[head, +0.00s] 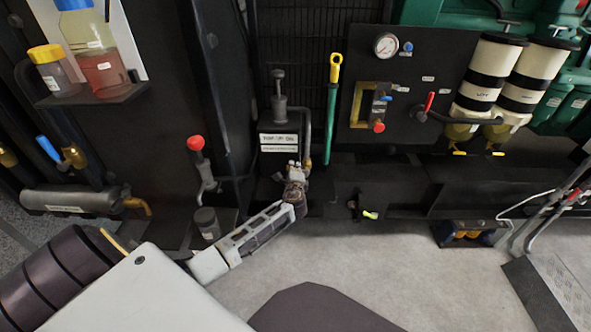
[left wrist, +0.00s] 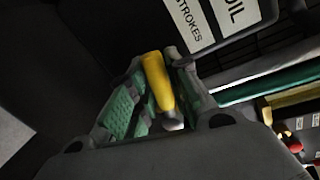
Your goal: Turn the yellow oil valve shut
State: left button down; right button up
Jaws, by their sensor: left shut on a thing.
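The yellow oil valve handle (left wrist: 158,82) shows in the left wrist view as a short rounded yellow lever between my fingers. My left gripper (head: 294,170) is low in front of the dark machine, just below a small unit with white labels (head: 279,142). In the left wrist view my left gripper (left wrist: 152,72) has its green-padded fingers on either side of the handle and is shut on it. In the head view the gripper hides the handle. The valve body is mostly hidden. My right gripper is in neither view.
A red-knobbed lever (head: 196,143) stands left of the gripper. A green dipstick with a yellow loop (head: 334,100) rises to its right. A gauge panel (head: 440,60) and two striped filters (head: 505,80) are further right. The grey floor in front is open.

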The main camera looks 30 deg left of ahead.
pick_arm(q)
jog(key=shift+f+n, duration=0.3)
jog(key=shift+f, duration=0.1)
jog(key=shift+s+a+f+n+h+b, duration=0.1)
jog(key=shift+f+n+h+b, duration=0.25)
jog(key=shift+n+b, duration=0.35)
jog(key=shift+f+n+t, duration=0.1)
jog(key=shift+n+t, duration=0.2)
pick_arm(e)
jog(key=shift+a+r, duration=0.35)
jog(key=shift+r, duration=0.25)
pick_arm(q)
jog(key=c, duration=1.3)
grip_release()
jog(key=shift+s, duration=0.1)
jog(key=v, duration=1.1)
jog(key=shift+s+d, duration=0.25)
jog(key=shift+s, duration=0.05)
